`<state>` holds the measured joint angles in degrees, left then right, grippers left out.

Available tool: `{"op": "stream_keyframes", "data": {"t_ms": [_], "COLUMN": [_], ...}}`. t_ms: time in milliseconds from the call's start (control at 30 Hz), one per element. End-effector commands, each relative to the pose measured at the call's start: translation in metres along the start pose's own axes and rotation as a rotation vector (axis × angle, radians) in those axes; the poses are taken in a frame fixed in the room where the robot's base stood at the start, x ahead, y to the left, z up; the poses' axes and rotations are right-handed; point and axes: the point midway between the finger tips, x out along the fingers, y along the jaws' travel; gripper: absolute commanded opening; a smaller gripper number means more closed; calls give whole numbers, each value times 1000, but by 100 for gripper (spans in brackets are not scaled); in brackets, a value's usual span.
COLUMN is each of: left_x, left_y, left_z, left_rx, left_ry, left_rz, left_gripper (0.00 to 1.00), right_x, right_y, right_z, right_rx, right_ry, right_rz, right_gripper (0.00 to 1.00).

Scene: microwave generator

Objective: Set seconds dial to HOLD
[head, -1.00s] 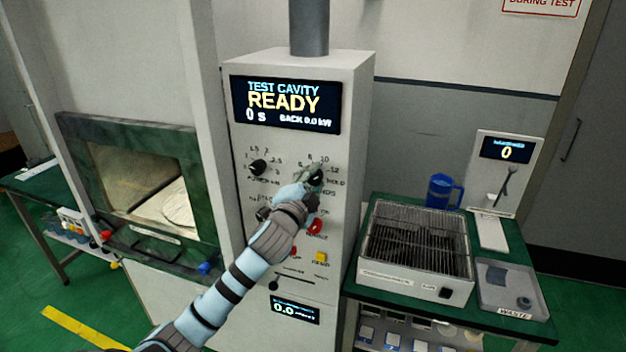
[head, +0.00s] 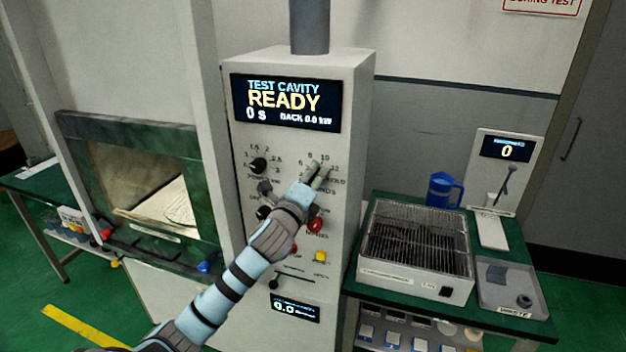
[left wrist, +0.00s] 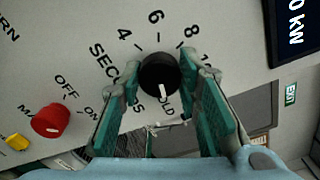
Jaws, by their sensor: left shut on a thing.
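The seconds dial (left wrist: 160,74) is a round black knob on the panel, with numbers from 4 upward around it in the left wrist view. My left gripper (left wrist: 162,84) is shut on the dial, with one teal-lined finger on each side. In the head view, my left gripper (head: 315,176) reaches up to the panel and hides most of the dial. The display (head: 285,104) reads TEST CAVITY READY, 0 s. My right gripper is not in view.
Another black dial (head: 259,166) sits to the upper left on the panel. A red knob (left wrist: 51,120) and a yellow button (head: 320,257) are close below my gripper. A green bench with a wire-topped box (head: 415,285) stands to the right.

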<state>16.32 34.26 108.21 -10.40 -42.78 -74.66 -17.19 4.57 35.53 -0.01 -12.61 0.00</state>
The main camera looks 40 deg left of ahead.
Motion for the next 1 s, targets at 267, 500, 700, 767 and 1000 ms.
{"op": "stream_keyframes", "data": {"t_ms": [267,500,700,767,1000], "left_x": [0,0,0,0,0], "left_y": [-1,-1,-1,-1,-1], "left_z": [0,1,1,1,1], "left_rx": [146,197,205,204,204], "left_ry": [-1,-1,-2,-2,-2], "left_rz": [-3,-3,-3,-3,-3], "left_gripper": [3,3,3,3,45], "right_x": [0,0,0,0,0], "right_y": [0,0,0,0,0], "right_z": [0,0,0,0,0], "right_rx": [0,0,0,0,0], "right_ry": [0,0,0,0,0], "right_rz": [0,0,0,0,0], "right_gripper": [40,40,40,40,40]}}
